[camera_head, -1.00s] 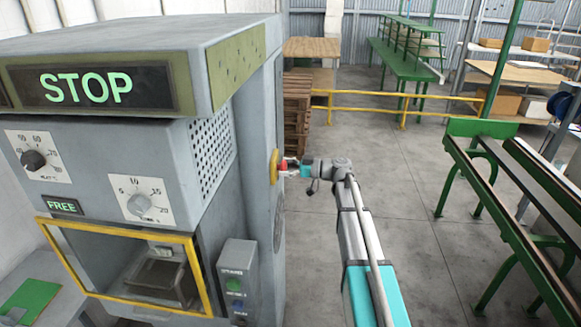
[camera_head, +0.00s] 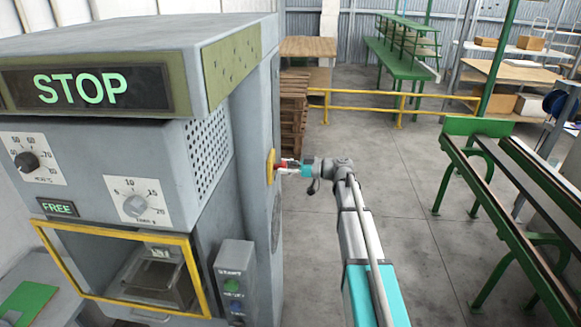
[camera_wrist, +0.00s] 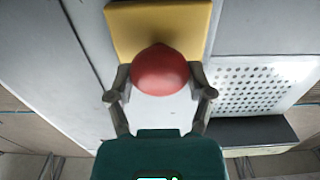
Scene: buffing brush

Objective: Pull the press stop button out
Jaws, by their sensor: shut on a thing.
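The press (camera_head: 120,50) is a large grey machine on the left, with a lit green STOP sign (camera_head: 80,87) on its front. The stop button (camera_wrist: 160,70) is a red round knob on a yellow base (camera_wrist: 128,35), mounted on the press's right side. In the head view the yellow base (camera_head: 270,167) shows edge-on, with the red button (camera_head: 281,163) small beside it. My gripper (camera_wrist: 160,84) has one finger on each side of the red button and is shut on it. In the head view my gripper (camera_head: 290,165) reaches the button from the right.
A control box (camera_head: 235,285) with green and blue buttons sits on the press front. Pallets (camera_head: 293,115) are stacked behind, near a yellow rail (camera_head: 360,108). Green racks (camera_head: 500,200) stand to the right. The floor between them and my arm is clear.

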